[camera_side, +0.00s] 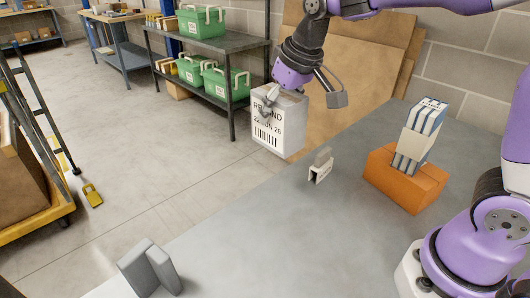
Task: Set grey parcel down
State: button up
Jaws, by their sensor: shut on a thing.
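The grey parcel (290,138) is a pale box with dark printed letters and a barcode on its front face. My gripper (268,100) is shut on it near its top, with the fingers against the printed side. The parcel is upright and appears at the far left edge of the grey table (250,225). I cannot tell from this one view whether its underside touches the table or hangs clear. Part of its top and print is hidden by my gripper.
A small white slotted holder (320,168) stands right of the parcel. A grey upright bracket (150,268) stands at the front left. The middle of the table is clear. Green crates (202,22) sit on a rack behind.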

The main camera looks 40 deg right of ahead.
jog(key=s+a+f+n+g+y, duration=0.1)
jog(key=s+a+n+g+y, duration=0.4)
jog(key=s+a+n, duration=1.45)
jog(key=shift+m, duration=0.65)
jog(key=shift+w+d+f, duration=0.75)
jog(key=shift+w+f, duration=0.5)
jog(key=shift+f, duration=0.6)
jog(key=shift+w+d+f, duration=0.8)
jog(key=shift+w+f, duration=0.4)
jog(key=shift+f, duration=0.7)
jog(key=shift+w+d+f, duration=0.75)
jog(key=shift+w+f, duration=0.5)
jog(key=shift+f, duration=0.6)
jog(key=shift+f, duration=0.2)
jog(key=o, duration=1.4)
jog(key=shift+c, duration=0.2)
